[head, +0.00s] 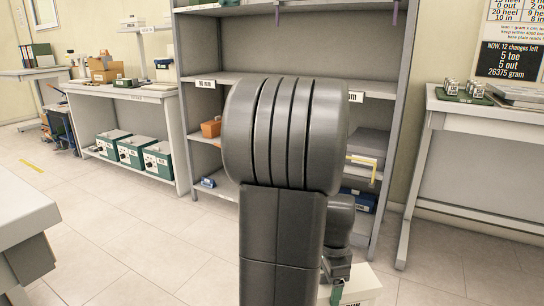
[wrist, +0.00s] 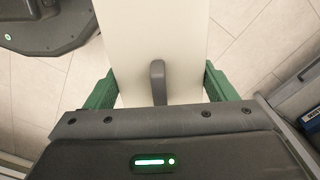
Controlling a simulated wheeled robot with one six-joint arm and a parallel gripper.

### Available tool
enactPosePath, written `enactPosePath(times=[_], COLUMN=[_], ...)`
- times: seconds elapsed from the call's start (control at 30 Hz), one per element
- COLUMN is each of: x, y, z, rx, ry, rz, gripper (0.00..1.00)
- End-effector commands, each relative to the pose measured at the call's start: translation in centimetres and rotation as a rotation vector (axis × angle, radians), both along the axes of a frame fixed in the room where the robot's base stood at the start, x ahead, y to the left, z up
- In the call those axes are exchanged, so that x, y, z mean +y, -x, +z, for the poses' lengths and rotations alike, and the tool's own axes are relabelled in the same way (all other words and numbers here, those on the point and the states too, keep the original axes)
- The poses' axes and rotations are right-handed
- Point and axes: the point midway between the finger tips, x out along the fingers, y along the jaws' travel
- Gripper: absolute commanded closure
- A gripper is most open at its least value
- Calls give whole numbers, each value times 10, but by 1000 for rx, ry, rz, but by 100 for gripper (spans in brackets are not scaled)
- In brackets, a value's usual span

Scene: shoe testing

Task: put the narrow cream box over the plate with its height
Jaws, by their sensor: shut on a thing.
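My gripper (wrist: 157,88) is shut on a cream box (wrist: 152,35), with one green finger on each side of it. A grey upright grip or handle stands on the box between the fingers. In the head view the box (head: 362,284) shows low at the right of my arm, with part of a dark label on it. My arm hides the rest of the box and most of the gripper. White plates with dark marking sit on the shelf edge, one at the left (head: 205,84) and one at the right (head: 356,97), partly hidden by my arm; I cannot read them fully.
The grey shelf unit (head: 398,120) stands ahead, its middle hidden by my arm. An orange bin (head: 211,129) and grey boxes (head: 368,142) are on it. A bench (head: 480,106) stands right, another left with green boxes (head: 132,151) below. Floor (head: 150,235) is clear at left.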

Motion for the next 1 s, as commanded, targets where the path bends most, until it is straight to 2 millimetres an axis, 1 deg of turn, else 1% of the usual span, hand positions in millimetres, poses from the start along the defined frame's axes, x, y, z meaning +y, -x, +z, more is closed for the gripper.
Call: enactPosePath(times=[0.03, 0.1, 0.17, 0.3, 0.4, 0.5, 0.63, 0.83, 0.87, 1.0], x=[9, 21, 32, 63, 85, 105, 127, 155, 152, 151], y=[-17, -37, -55, -93, -116, -133, -150, -167, -166, -165], z=[-2, -6, -9, -20, -27, -35, -42, -53, -44, -33], rx=[2, 2, 2, 2, 1, 2, 1, 1, 0, -1], ry=[-1, -1, -1, -1, -1, -1, -1, -1, 0, 1], rz=[107, 263, 396, 706, 909, 1076, 1249, 1449, 1440, 1434], gripper=[58, 58, 58, 58, 58, 58, 58, 58, 58, 58])
